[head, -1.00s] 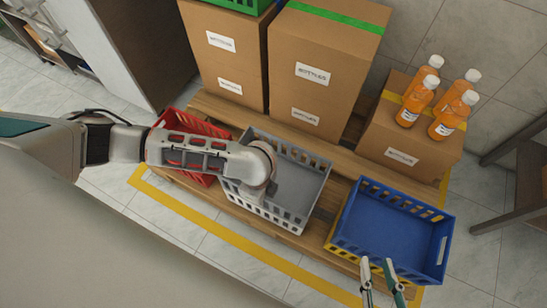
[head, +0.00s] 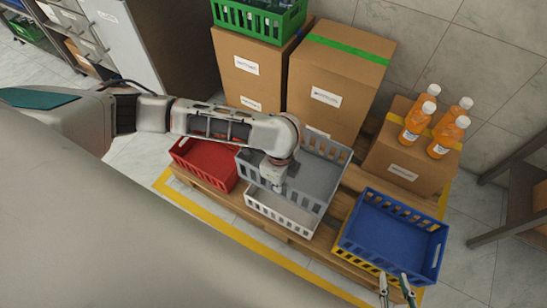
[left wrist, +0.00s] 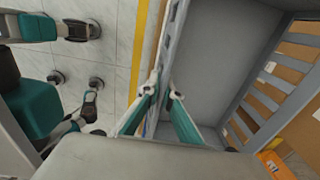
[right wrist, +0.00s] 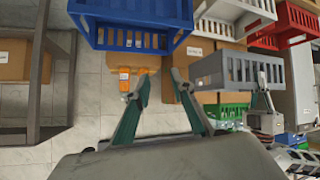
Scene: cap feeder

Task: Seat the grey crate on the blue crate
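The grey crate (head: 325,165) hangs level or slightly tilted above a white crate (head: 282,212), with a gap showing between them. My left gripper (head: 276,184) is at its near wall; in the left wrist view my left gripper's fingers (left wrist: 164,88) straddle the grey crate's wall (left wrist: 178,30). The blue crate (head: 392,232) sits on a yellow crate (head: 352,258) to the right, apart from the grey crate, and looks empty. My right gripper (head: 397,290) is open and empty at the near side of the blue crate; its spread fingers also show in the right wrist view (right wrist: 160,80).
A red crate (head: 207,165) stands left of the white crate on the wooden pallet (head: 255,218). Tall cartons (head: 335,85) stand behind the grey crate. A lower carton (head: 400,170) with orange bottles (head: 420,120) stands behind the blue crate. A green crate (head: 258,18) tops the left carton.

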